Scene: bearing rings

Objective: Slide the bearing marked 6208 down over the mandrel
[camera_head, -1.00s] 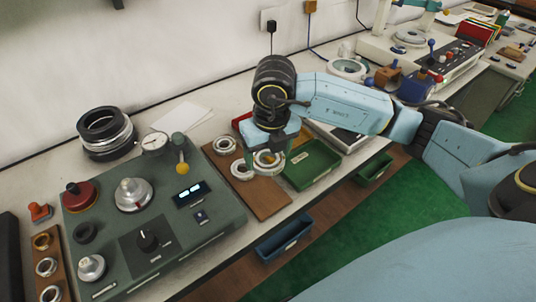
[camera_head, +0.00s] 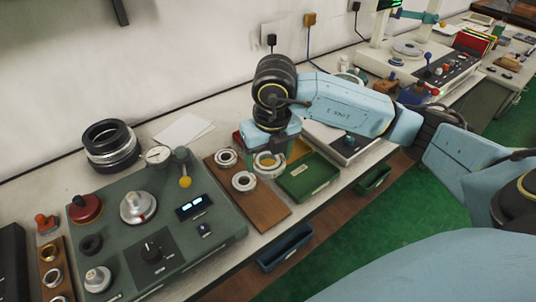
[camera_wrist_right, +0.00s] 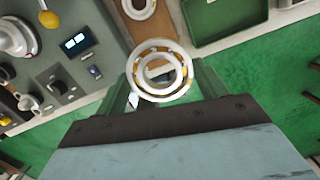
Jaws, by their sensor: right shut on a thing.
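My right gripper (camera_head: 271,155) is shut on a bearing (camera_head: 268,174), a pale ring with brass-coloured balls. It holds the bearing above the right part of the brown board. In the right wrist view the held bearing (camera_wrist_right: 186,62) sits between the fingers (camera_wrist_right: 162,88), its bore facing the camera. No marking is readable on it. A silver stepped post (camera_head: 136,207), likely the mandrel, stands upright and bare on the grey-green machine (camera_head: 205,240), left of the gripper. Its tip is uncovered. My left gripper is not in view.
Two bearings lie on the brown board (camera_head: 269,205): one at the back (camera_head: 226,157), one in front (camera_head: 244,181). A green tray (camera_head: 307,178) is right of the gripper. A dial gauge (camera_head: 158,154) and yellow-knobbed lever (camera_head: 185,182) stand between post and board.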

